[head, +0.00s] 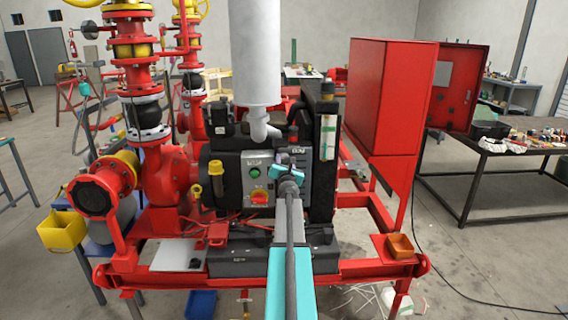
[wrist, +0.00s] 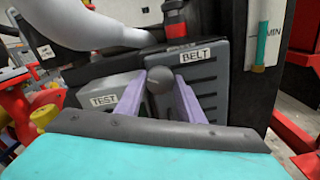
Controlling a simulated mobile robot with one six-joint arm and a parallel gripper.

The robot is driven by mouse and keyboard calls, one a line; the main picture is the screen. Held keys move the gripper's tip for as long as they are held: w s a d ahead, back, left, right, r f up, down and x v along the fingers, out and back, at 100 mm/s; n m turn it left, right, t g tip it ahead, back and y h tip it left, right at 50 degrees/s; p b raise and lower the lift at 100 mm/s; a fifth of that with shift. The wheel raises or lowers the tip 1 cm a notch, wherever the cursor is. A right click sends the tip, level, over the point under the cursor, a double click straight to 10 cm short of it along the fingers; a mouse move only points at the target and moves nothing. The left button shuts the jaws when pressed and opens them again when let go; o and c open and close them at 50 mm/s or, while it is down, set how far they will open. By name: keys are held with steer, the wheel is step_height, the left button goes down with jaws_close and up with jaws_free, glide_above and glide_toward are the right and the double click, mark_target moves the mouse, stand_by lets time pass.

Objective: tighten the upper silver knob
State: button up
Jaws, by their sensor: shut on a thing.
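A round grey knob (wrist: 160,80), dull silver, sits on the dark machine cover between the TEST and BELT labels in the wrist view. My gripper (wrist: 159,97) has its two purple fingers on either side of the knob and is shut on it. The fingers partly cover the knob's sides, and its mount is hidden. In the head view my gripper (head: 288,172) is at the engine's front, right of the control panel (head: 256,178), and hides the knob. No second silver knob can be made out.
A white exhaust pipe (head: 255,60) comes down above the gripper. A sight tube (head: 328,138) stands close on the right. Left are a green button (head: 255,172) and a red-yellow switch (head: 259,197). A red cabinet (head: 388,95) stands farther right.

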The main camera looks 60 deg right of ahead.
steer(key=n+b, duration=0.1)
steer(key=n, duration=0.5)
steer(key=shift+s+d, duration=0.1)
steer(key=n+b, duration=0.1)
steer(key=n, duration=0.4)
steer(key=n+b, duration=0.1)
steer(key=n, duration=0.5)
steer(key=shift+b, duration=0.4)
steer(key=n+b, duration=0.1)
steer(key=n, duration=0.4)
steer(key=o, duration=1.1)
steer(key=shift+c, duration=0.2)
